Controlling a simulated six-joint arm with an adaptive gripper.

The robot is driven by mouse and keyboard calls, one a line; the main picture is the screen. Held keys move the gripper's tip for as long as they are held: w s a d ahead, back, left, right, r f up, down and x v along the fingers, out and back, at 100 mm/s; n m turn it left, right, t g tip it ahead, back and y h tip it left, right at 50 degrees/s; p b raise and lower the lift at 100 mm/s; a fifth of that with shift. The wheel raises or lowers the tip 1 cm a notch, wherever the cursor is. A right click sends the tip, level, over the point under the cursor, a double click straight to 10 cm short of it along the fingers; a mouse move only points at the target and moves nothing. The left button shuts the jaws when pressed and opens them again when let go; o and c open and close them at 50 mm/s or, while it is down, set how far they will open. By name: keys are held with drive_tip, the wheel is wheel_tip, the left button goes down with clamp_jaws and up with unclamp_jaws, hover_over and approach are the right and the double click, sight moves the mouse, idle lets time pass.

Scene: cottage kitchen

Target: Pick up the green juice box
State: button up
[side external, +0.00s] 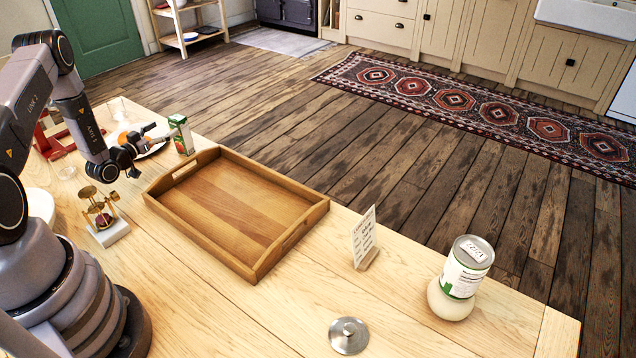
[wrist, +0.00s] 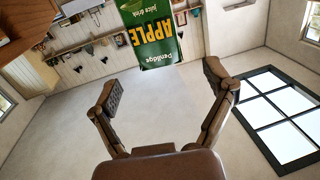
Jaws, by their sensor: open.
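The green juice box (side external: 181,136) stands upright on the table, just behind the far left corner of the wooden tray. My gripper (side external: 152,139) is low over the table to the left of the box, its fingers pointing toward it. In the wrist view the box (wrist: 150,38) appears upside down at the top, with its apple label facing me. The open fingers (wrist: 165,85) are spread wider than the box and nothing is between them. The box is beyond the fingertips, apart from them. Its far end is cut off by the frame's top.
The empty wooden tray (side external: 224,209) lies right in front of the box. A plate with orange food (side external: 125,137) is close behind my gripper. A brass device on a white base (side external: 103,215) stands nearer. A card (side external: 364,237), jar (side external: 461,279) and metal lid (side external: 348,336) are farther right.

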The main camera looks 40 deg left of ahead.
sight(172, 122)
drive_tip(key=w, duration=0.3)
drive_tip(key=w+a, duration=0.1)
drive_tip(key=w, duration=0.1)
drive_tip(key=shift+w, duration=0.2)
drive_tip(key=shift+c, duration=0.2)
drive_tip(key=c, duration=1.2)
drive_tip(key=shift+c, duration=0.4)
